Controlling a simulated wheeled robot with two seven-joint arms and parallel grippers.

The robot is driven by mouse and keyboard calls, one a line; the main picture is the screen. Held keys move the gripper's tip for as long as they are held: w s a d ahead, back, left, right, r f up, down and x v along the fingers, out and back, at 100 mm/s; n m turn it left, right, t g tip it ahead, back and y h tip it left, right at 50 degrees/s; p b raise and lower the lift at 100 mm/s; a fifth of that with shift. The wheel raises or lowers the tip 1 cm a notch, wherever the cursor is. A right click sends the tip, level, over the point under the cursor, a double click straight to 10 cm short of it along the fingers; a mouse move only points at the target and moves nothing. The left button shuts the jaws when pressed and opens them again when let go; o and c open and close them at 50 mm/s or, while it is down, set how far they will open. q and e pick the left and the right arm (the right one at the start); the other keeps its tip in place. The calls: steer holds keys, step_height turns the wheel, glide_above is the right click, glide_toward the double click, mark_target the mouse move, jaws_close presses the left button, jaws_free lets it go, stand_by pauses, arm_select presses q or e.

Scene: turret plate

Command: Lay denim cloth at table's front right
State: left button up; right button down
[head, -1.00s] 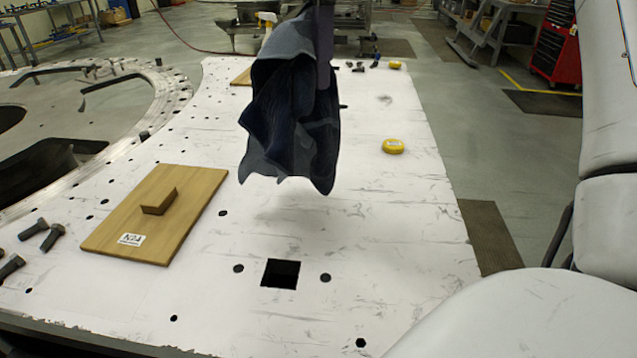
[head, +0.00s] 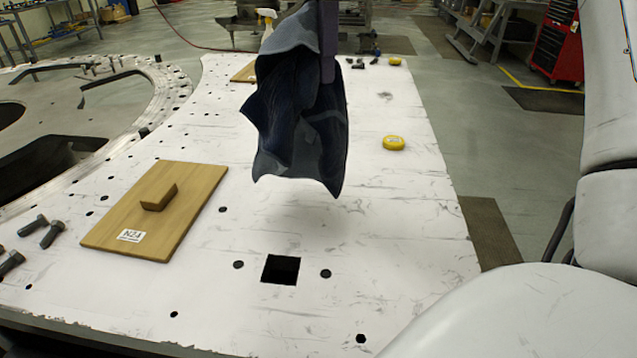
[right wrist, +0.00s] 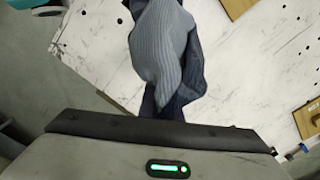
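The denim cloth (head: 300,125) is dark blue and hangs in folds in mid-air above the white table (head: 370,240), with its lower edge clear of the surface. My right gripper (head: 328,40) is at the top of the cloth and shut on it; its fingertips are mostly hidden by the fabric. In the right wrist view the cloth (right wrist: 165,55) hangs out from beyond the gripper's dark edge, its ribbed lighter side showing. The table's front right part is bare apart from small holes. My left gripper is not in view.
A wooden board with a block handle (head: 150,220) lies left of centre. Dark bolts (head: 50,235) lie at the left edge. A yellow round object (head: 393,143) sits at the right. A square hole (head: 281,270) opens near the front middle.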

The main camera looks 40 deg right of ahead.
steer(key=s+d+m, duration=0.2)
steer(key=d+m, duration=0.7)
steer(key=d, duration=0.7)
steer(key=w+a+f, duration=0.1)
steer(key=a+f, duration=0.7)
steer(key=a, duration=0.1)
steer(key=w+a+f, duration=0.1)
steer(key=a+f, duration=0.7)
steer(key=a, duration=0.2)
steer(key=w+a+f, duration=0.1)
steer(key=a+f, duration=0.7)
steer(key=a, duration=0.2)
steer(key=shift+w+a+f, duration=0.2)
steer(key=shift+w, duration=0.15)
steer(key=c, duration=1.6)
jaws_free()
steer(key=shift+o, duration=0.2)
steer(key=shift+r, duration=0.1)
